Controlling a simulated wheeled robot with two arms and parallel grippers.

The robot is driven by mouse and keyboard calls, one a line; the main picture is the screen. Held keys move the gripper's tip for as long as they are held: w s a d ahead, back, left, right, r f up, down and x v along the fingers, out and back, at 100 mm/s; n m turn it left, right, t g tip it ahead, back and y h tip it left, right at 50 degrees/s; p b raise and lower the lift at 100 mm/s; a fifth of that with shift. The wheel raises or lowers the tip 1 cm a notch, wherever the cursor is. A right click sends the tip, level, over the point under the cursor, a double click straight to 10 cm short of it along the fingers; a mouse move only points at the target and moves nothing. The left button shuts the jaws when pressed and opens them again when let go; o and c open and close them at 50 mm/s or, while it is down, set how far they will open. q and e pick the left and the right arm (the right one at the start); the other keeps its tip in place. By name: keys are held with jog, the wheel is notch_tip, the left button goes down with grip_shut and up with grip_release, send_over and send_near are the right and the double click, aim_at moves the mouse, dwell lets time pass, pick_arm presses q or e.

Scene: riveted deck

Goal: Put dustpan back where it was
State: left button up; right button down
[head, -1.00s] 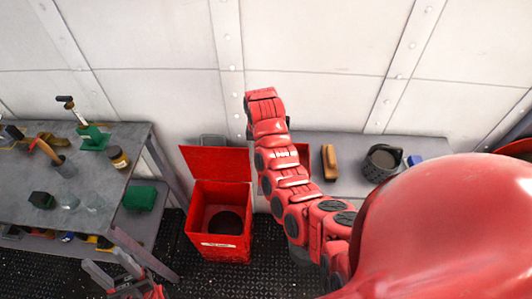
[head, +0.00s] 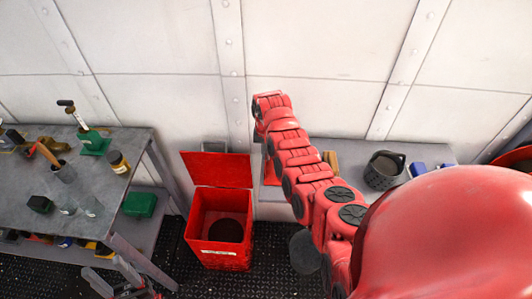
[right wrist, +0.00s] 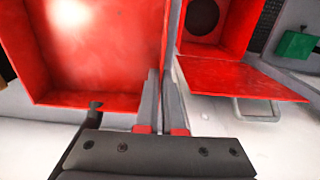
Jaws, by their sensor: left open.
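In the right wrist view a large red pan-shaped thing (right wrist: 85,50), which I take for the dustpan, fills the left side. My right gripper (right wrist: 163,85) has its two grey fingers close together at the pan's right side wall, which runs between them. In the head view a patch of red (head: 271,172), probably the dustpan, shows beside my right arm over the grey shelf. My right gripper is hidden there. My left gripper (head: 130,283) is open and empty at the bottom edge, beside the workbench leg.
A red bin (head: 219,256) with its lid (head: 217,169) up stands left of the grey shelf (head: 345,190). On the shelf are a brush (head: 330,158) and a dark basket (head: 384,172). A cluttered workbench (head: 100,185) stands left. The riveted wall is close behind.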

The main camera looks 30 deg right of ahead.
jog(key=shift+f, duration=0.1)
jog(key=c, duration=1)
grip_release()
jog(key=shift+c, duration=0.2)
